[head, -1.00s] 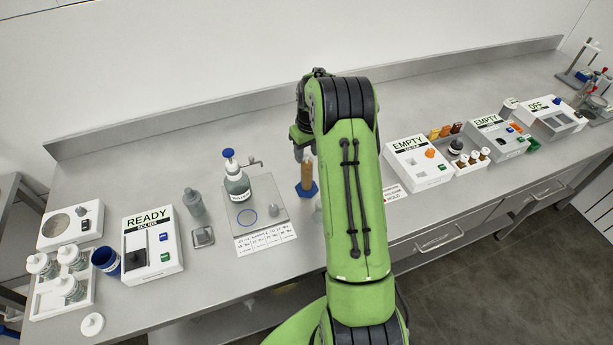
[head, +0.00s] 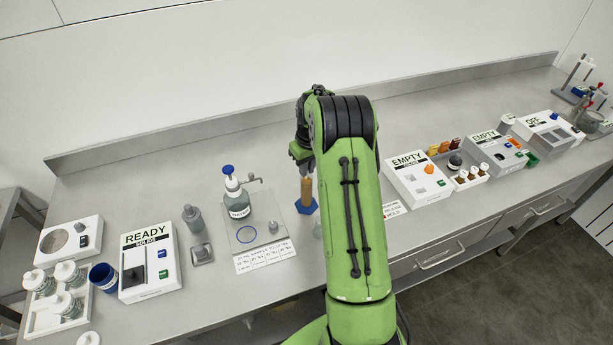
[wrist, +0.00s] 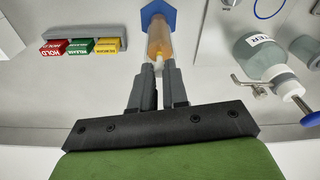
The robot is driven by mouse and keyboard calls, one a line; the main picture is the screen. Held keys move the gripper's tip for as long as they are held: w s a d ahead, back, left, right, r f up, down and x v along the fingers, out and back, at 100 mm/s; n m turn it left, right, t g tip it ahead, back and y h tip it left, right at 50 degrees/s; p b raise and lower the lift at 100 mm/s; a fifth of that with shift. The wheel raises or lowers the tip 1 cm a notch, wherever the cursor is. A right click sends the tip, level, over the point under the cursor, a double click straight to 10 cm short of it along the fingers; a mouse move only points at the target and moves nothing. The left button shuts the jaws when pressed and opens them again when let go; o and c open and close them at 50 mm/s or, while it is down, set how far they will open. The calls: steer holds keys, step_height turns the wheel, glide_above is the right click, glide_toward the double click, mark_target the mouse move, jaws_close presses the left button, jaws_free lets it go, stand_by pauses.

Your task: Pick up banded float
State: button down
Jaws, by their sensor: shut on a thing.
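The banded float shows in the wrist view as a thin pale stem (wrist: 160,84) between my fingers; its lower part is not clearly visible, and I cannot make out its bands. My gripper (wrist: 159,73) is shut on this stem. Just past the fingertips is a clear cylinder of amber liquid (wrist: 159,42) with a blue six-sided foot (wrist: 158,13). In the head view the cylinder (head: 307,188) stands upright on the bench, with my gripper (head: 304,163) directly above its mouth. The float is hidden there. I cannot tell how far it sits inside the cylinder.
A wash bottle (head: 237,205) stands on a grey plate left of the cylinder. Red, green and yellow labelled blocks (wrist: 80,47) are on the other side. A READY box (head: 148,262) is farther left and EMPTY boxes (head: 418,180) are right. Bench behind is clear.

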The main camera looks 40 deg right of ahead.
step_height(320, 180, up, 17)
steer(key=p, duration=0.2)
step_height(320, 180, down, 6)
steer(key=b, duration=0.4)
steer(key=shift+r, duration=0.25)
